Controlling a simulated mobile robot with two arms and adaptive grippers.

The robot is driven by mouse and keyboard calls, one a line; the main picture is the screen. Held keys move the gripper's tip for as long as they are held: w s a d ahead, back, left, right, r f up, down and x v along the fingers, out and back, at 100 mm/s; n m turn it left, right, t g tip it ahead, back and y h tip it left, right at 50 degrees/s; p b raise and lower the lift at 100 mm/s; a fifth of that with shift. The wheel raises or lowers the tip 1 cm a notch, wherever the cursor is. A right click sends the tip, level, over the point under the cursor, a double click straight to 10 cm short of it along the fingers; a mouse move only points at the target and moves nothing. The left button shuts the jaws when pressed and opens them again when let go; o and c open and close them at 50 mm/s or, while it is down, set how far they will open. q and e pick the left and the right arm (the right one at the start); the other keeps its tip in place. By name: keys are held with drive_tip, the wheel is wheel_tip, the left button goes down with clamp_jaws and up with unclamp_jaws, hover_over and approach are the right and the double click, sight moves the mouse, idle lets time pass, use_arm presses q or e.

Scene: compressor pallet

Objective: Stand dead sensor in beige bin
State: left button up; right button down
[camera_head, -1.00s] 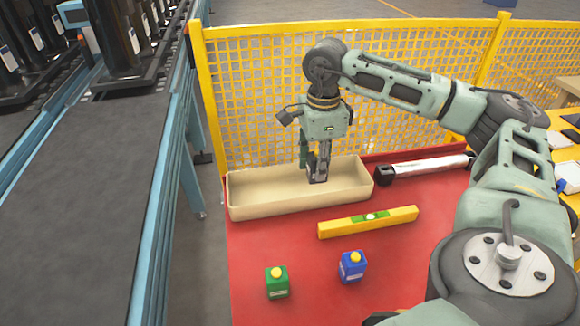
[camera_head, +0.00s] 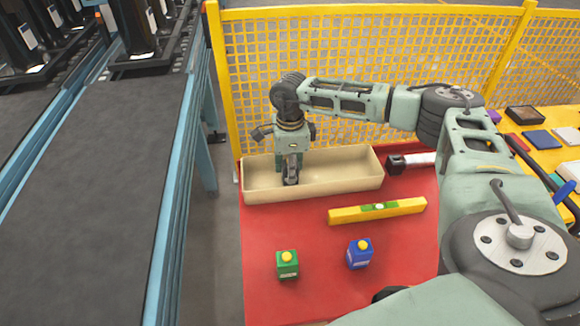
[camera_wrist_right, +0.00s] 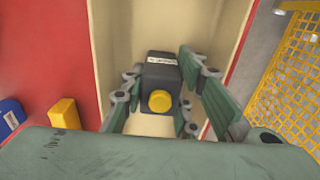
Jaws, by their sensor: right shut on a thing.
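The dead sensor, a dark grey box with a yellow button (camera_wrist_right: 160,85) and a pale label, shows in the right wrist view. My right gripper (camera_wrist_right: 161,100) is shut on it, with a green finger on either side; the gripper also shows in the head view (camera_head: 290,178). It points down into the left half of the beige bin (camera_head: 330,187), a long open tray on the red table. The bin's inside (camera_wrist_right: 175,25) lies around the sensor in the wrist view. I cannot tell whether the sensor touches the floor. My left gripper is not in view.
A yellow spirit level (camera_head: 377,210), a green box (camera_head: 287,264) and a blue box (camera_head: 359,253) lie in front of the bin on the red table (camera_head: 320,285). A black-and-white cylinder (camera_head: 410,161) lies right of it. A yellow mesh fence (camera_head: 370,55) stands behind.

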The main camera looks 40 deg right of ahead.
drive_tip(key=shift+f, duration=0.1)
drive_tip(key=c, duration=1.4)
unclamp_jaws()
drive_tip(key=shift+r, duration=0.3)
wheel_tip(320, 180, up, 12)
drive_tip(key=shift+a+f+b, duration=0.1)
drive_tip(key=shift+f+b, duration=0.05)
drive_tip(key=shift+b, duration=0.95)
